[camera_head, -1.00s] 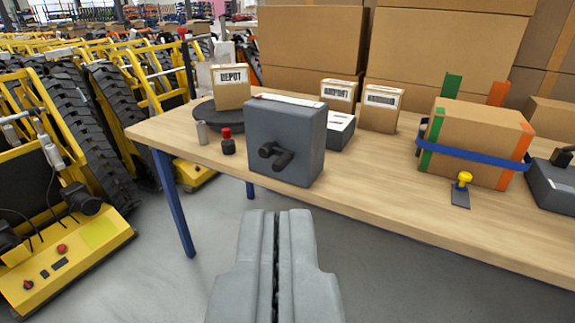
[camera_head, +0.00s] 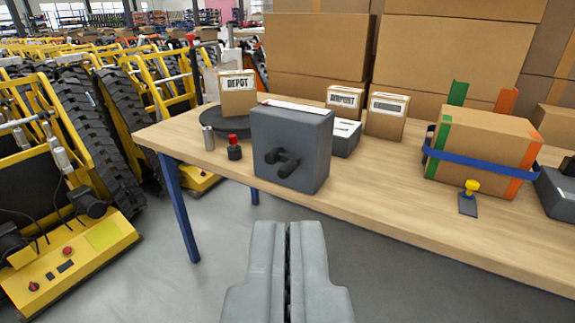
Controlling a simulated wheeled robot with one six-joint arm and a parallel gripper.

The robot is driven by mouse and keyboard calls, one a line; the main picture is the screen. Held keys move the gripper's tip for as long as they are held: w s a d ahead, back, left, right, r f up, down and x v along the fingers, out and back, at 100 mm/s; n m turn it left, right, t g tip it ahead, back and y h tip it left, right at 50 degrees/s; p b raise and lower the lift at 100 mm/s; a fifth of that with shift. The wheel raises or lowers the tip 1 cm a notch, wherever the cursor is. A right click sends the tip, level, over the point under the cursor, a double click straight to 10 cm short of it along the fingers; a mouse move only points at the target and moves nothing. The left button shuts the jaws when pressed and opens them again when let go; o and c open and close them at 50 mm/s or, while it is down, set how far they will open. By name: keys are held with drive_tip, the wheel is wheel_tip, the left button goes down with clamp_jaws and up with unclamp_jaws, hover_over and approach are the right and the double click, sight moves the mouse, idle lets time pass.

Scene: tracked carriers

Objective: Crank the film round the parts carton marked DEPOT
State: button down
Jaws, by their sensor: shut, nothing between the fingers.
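The carton marked DEPOT (camera_head: 238,97) stands on a dark round turntable (camera_head: 212,119) at the left end of the table. I see no film around it from here. A grey box (camera_head: 310,140) with a dark crank handle (camera_head: 284,160) on its front stands at the table's front edge, partly hiding the turntable. My gripper (camera_head: 288,226) is shut and empty. In the picture it is below the crank, in front of the table edge and apart from it.
Two other labelled cartons (camera_head: 345,103) (camera_head: 386,118) stand behind a small grey device (camera_head: 345,137). A red-topped item (camera_head: 235,150) and a metal cylinder (camera_head: 209,139) sit left of the crank box. A strapped carton (camera_head: 478,150) and yellow-knobbed item (camera_head: 471,187) are right. Yellow tracked carriers (camera_head: 75,245) fill the left.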

drive_tip(key=c, duration=1.6)
unclamp_jaws()
drive_tip(key=shift+w+a, duration=0.1)
drive_tip(key=shift+w, duration=0.05)
drive_tip(key=o, duration=0.4)
drive_tip(key=w+a+f+m+t+y, duration=0.1)
drive_tip(key=w+a+m, duration=0.2)
drive_tip(key=w+m, duration=0.4)
drive_tip(key=shift+w+a, duration=0.35)
drive_tip(key=shift+w, duration=0.9)
drive_tip(key=w+a+f+m+h, duration=0.2)
drive_tip(key=w+f+m, duration=0.2)
drive_tip(key=w+m, duration=0.45)
drive_tip(key=m+g+h, duration=0.3)
drive_tip(key=m+h, duration=0.5)
drive_tip(key=m, duration=1)
approach(282, 176)
drive_tip(key=shift+n, duration=0.25)
drive_tip(key=x, duration=1.1)
drive_tip(key=shift+w, duration=0.1)
clamp_jaws()
